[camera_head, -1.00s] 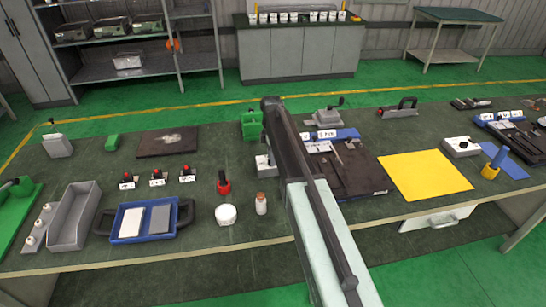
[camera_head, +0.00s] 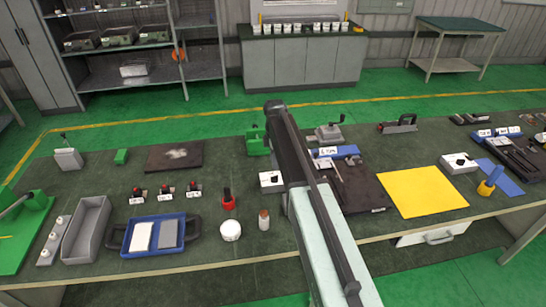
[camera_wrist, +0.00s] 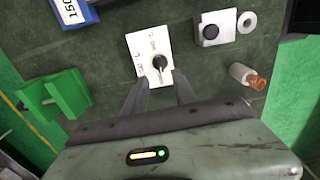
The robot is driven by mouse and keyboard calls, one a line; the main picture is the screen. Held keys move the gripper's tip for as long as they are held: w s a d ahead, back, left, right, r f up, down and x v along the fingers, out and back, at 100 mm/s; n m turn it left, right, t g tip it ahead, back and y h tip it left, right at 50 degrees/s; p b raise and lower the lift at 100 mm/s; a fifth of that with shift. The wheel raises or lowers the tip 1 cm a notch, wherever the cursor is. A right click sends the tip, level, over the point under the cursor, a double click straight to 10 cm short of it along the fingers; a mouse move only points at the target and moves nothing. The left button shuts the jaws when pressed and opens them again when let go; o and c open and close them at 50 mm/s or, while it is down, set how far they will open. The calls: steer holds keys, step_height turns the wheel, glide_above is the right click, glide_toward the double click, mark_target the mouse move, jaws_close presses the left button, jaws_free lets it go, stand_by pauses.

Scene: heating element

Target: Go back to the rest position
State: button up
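My gripper (camera_wrist: 160,77) shows in the wrist view with its two dark fingers apart and nothing between them. It is above the workbench. A white box with a black knob (camera_wrist: 142,46) lies just past the fingertips, and I see no contact. In the head view this white box (camera_head: 270,182) stands beside my arm, partly covered by it. My arm reaches out over the bench there, and my fingertips are hidden.
Shelves and a cabinet (camera_head: 304,66) stand behind, across open floor.

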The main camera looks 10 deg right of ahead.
steer(key=shift+f, duration=0.2)
steer(key=s+f+m+b, duration=0.1)
steer(key=s+m+b, duration=0.1)
steer(key=s+m, duration=0.7)
steer(key=s+f+m+b, duration=0.1)
steer(key=s+m, duration=0.8)
steer(key=s, duration=1)
steer(key=shift+d+f+b, duration=0.4)
steer(key=shift+f, duration=0.3)
steer(key=shift+w, duration=0.1)
